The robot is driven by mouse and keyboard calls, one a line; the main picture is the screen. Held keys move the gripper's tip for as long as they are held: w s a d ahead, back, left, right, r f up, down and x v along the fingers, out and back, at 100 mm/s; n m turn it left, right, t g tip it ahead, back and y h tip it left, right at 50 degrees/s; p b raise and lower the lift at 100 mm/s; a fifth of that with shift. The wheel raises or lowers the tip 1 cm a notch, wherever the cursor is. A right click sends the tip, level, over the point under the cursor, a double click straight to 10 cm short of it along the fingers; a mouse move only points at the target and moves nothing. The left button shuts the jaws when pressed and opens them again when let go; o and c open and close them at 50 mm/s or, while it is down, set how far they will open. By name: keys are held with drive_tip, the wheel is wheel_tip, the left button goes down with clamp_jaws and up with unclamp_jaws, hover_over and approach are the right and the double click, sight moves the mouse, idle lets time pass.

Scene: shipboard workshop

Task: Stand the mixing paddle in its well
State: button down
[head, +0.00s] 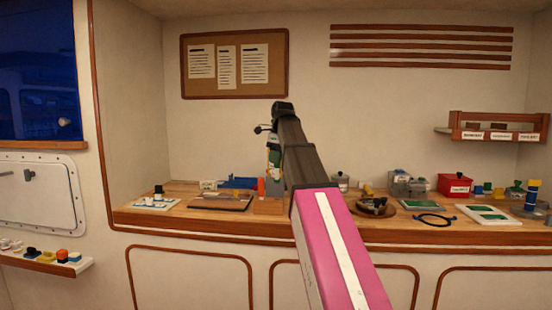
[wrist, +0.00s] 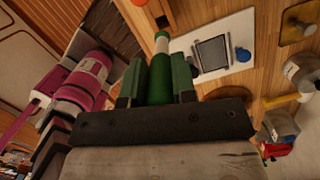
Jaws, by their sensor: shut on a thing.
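My gripper (wrist: 159,75) is shut on a green, rod-like thing with a pale band (wrist: 161,42), which I take to be the mixing paddle. In the wrist view it lies between the two green fingers, and its far end points up the picture. In the head view my gripper (head: 273,155) is above the back of the bench, left of centre, partly hidden by my own arm. Pale and green parts show there, too small to tell apart. I cannot pick out the paddle's well with certainty in either view.
The wooden bench (head: 300,228) carries an orange cylinder (head: 261,187), a dark board (head: 221,202), a round brown tray (head: 376,207), a red box (head: 455,185) and a black loop (head: 436,220). A white plate (wrist: 212,72) with a blue knob (wrist: 243,54) lies below my gripper.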

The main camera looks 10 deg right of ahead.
sight(277, 167)
drive_tip(key=shift+f, duration=2.85)
drive_tip(key=shift+f, duration=3)
drive_tip(key=c, duration=0.8)
unclamp_jaws()
drive_tip(key=shift+c, duration=0.2)
drive_tip(key=r, duration=0.3)
drive_tip(key=d+r, duration=0.1)
drive_tip(key=r, duration=0.3)
drive_tip(key=s+r, duration=0.1)
drive_tip(key=r, duration=0.2)
drive_tip(key=shift+d+r, duration=0.15)
drive_tip(key=shift+r, duration=0.2)
